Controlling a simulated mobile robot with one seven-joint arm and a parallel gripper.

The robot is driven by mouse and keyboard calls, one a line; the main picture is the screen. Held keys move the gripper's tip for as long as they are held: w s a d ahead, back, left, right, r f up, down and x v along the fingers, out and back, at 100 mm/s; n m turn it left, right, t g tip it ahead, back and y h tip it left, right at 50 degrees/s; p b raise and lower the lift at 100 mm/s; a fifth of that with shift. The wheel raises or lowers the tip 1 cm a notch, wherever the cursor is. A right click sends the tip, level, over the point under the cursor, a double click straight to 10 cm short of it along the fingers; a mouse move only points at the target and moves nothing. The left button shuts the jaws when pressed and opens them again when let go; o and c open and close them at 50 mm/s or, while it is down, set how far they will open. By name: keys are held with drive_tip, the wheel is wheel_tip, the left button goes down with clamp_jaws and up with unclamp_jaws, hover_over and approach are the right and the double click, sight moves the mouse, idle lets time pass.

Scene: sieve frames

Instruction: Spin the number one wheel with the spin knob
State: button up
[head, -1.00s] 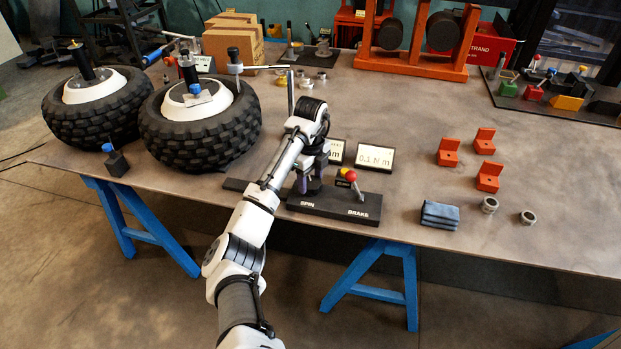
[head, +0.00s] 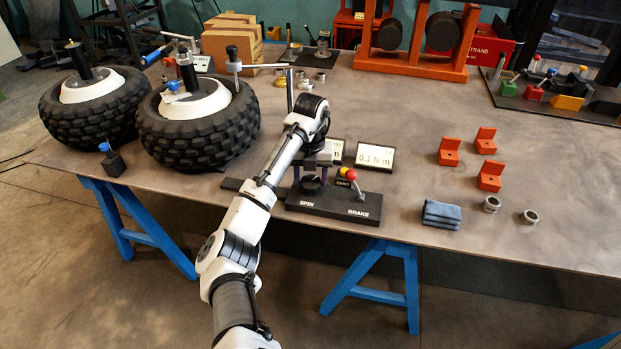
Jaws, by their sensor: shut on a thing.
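My gripper (head: 311,178) is at the black board (head: 340,205) labelled SPIN and BRAKE, fingers pointing down at the SPIN end. It is shut on the dark round spin knob (head: 312,186), which my wrist partly hides. A brake lever (head: 357,188) with red and yellow tops stands at the BRAKE end. Two knobbly black tyres with white hubs lie on the table at the left: a nearer wheel (head: 196,142) and a farther wheel (head: 85,122). I cannot read which is number one. The nearer wheel has a dark centre post (head: 187,75) and a small blue-topped piece (head: 172,88) on its hub.
Two readout plates (head: 375,158) stand behind the board, one partly hidden. A post with a side arm (head: 234,70) stands by the nearer wheel.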

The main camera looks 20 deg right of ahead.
sight(311, 181)
drive_tip(key=shift+f+m+b, duration=0.15)
drive_tip(key=shift+m+b, duration=0.5)
drive_tip(key=shift+m, duration=0.35)
drive_tip(key=m+b, duration=0.1)
drive_tip(key=b, duration=0.2)
drive_tip(key=shift+f+m, duration=0.1)
drive_tip(key=shift+m, duration=0.3)
drive_tip(key=m+b, duration=0.1)
drive_tip(key=b, duration=0.1)
drive_tip(key=shift+b, duration=0.35)
drive_tip(key=shift+r+m+b, duration=0.25)
drive_tip(key=shift+m+b, duration=0.25)
drive_tip(key=shift+b, duration=0.35)
drive_tip(key=o, duration=1)
drive_tip(key=shift+r+p, duration=3.05)
drive_tip(key=shift+r, duration=3.9)
